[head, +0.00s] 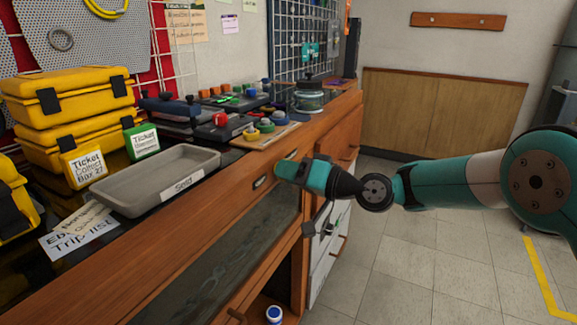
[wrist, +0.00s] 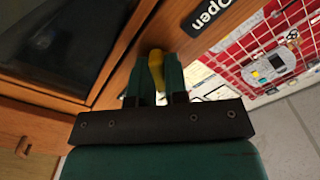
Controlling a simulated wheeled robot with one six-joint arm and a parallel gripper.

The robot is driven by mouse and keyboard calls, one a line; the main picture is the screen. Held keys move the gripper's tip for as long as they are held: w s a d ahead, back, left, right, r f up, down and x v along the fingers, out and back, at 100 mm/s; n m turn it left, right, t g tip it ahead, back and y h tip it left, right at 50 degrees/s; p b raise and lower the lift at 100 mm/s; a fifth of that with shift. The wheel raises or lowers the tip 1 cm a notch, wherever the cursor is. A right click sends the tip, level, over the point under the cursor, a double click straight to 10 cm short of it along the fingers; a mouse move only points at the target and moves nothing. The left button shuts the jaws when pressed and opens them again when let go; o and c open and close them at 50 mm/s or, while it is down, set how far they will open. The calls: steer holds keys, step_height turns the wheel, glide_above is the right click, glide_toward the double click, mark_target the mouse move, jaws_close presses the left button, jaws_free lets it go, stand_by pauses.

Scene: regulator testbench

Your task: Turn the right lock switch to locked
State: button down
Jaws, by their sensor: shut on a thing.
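My gripper (head: 283,168) is at the upper wooden front of the workbench in the head view. In the wrist view its two teal fingers (wrist: 155,80) are shut on a yellow switch handle (wrist: 156,66), with one finger on each side. The handle looks to be the lock switch, and only its end shows between the fingers. A black "Open" label (wrist: 209,14) is on the wood to the right of it in the wrist view. In the head view the gripper hides the switch, and I cannot read whether it is at locked.
A grey tray (head: 203,158) labelled "Sold" sits on the bench (head: 215,205), with yellow cases (head: 78,140) on the left. Dark glass (wrist: 60,45) shows in the wrist view. The floor (head: 440,265) to the right is clear.

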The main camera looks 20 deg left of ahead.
steer(key=shift+m, duration=0.4)
steer(key=c, duration=1.1)
jaws_free()
steer(key=shift+c, duration=0.2)
steer(key=s+d, duration=0.1)
steer(key=d, duration=1.6)
steer(key=shift+s+d, duration=0.15)
steer(key=shift+d, duration=0.1)
